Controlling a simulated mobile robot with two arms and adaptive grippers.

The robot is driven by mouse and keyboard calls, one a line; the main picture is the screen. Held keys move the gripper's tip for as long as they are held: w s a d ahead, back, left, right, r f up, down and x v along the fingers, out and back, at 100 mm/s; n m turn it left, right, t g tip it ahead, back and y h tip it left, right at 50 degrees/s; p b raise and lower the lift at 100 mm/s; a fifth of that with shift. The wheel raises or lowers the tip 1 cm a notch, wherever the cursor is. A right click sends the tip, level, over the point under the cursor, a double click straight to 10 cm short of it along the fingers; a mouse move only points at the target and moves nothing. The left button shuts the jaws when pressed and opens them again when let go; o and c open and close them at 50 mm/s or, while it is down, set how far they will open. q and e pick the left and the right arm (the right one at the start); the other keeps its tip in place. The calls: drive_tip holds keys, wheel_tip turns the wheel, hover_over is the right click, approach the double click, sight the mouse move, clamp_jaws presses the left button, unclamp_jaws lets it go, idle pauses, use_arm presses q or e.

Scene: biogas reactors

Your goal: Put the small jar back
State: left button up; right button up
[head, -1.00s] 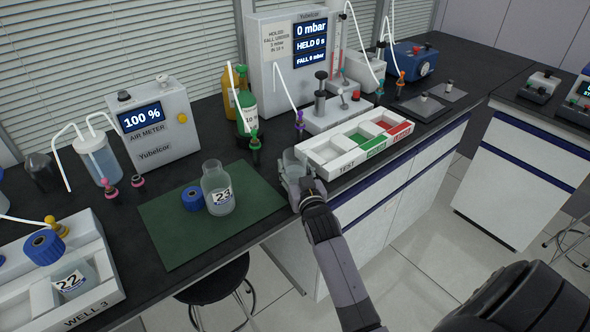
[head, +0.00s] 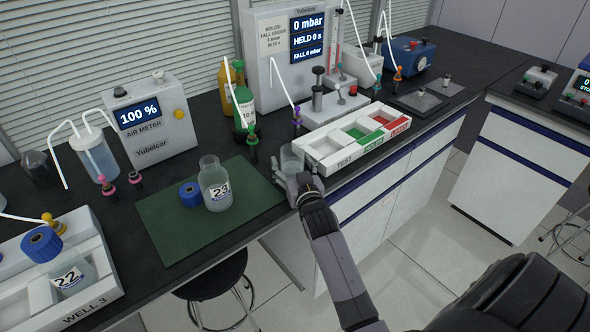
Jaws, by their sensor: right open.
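A small clear glass jar (head: 291,159) stands on the dark bench, just left of the white tray marked TEST. It has no visible label. My right gripper (head: 291,183) is open at the jar's near side, by the bench's front edge. The gripper partly hides the jar's lower part, and I cannot tell whether they touch. My left gripper is not in view.
Open jar 23 (head: 215,186) and a blue cap (head: 190,194) stand on the green mat (head: 165,235). Jar 22 (head: 72,276) sits in the WELL 3 tray (head: 92,310). The sectioned white tray (head: 342,163) is close on the right.

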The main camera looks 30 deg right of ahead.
drive_tip(key=shift+s+a, duration=0.1)
drive_tip(key=shift+s, duration=0.25)
drive_tip(key=v, duration=1.1)
drive_tip(key=shift+s+b, duration=0.2)
drive_tip(key=shift+b, duration=0.15)
